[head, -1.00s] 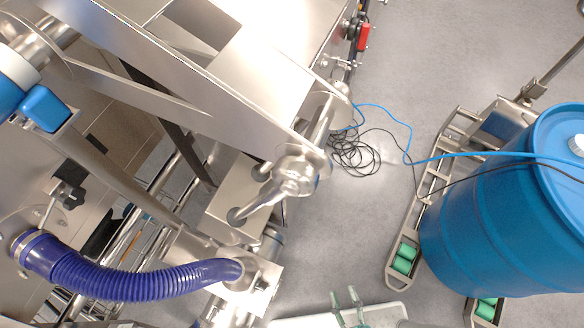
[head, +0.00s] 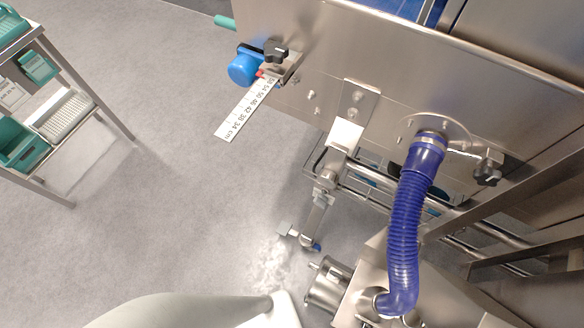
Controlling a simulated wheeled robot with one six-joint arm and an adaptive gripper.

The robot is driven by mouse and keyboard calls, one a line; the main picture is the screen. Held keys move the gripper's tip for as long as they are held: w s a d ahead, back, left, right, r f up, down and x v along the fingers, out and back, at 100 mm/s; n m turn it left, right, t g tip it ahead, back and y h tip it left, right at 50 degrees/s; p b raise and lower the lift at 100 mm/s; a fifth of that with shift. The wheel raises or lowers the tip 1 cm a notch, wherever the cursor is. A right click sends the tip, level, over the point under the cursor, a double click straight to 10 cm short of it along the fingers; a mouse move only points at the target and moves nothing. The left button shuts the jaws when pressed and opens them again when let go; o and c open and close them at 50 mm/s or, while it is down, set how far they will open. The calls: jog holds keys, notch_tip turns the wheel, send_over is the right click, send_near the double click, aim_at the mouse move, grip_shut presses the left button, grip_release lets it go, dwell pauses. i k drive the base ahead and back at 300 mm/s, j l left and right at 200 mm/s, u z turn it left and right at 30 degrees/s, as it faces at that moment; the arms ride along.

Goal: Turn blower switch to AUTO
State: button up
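No switch with an AUTO marking can be made out in the head view. A ribbed blue hose (head: 405,225) runs from a clamp on the steel machine panel (head: 400,85) down to a steel housing (head: 350,308) at the bottom. A short steel cylinder (head: 325,287) sticks out of the left of this housing. I cannot tell whether the housing is the blower. My gripper is not in view. A smooth pale grey shape at the bottom edge may be part of my own body.
A ruler (head: 246,108), a blue knob (head: 243,68) and a black knob (head: 276,52) stick out from the panel's left end. Another black knob (head: 488,170) sits right of the hose. A shelf cart (head: 72,120) with green bins stands at left. Open grey floor (head: 170,190) lies between.

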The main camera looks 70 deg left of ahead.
aim_at(321, 201)
jog(key=u, duration=1.35)
jog(key=l, duration=0.1)
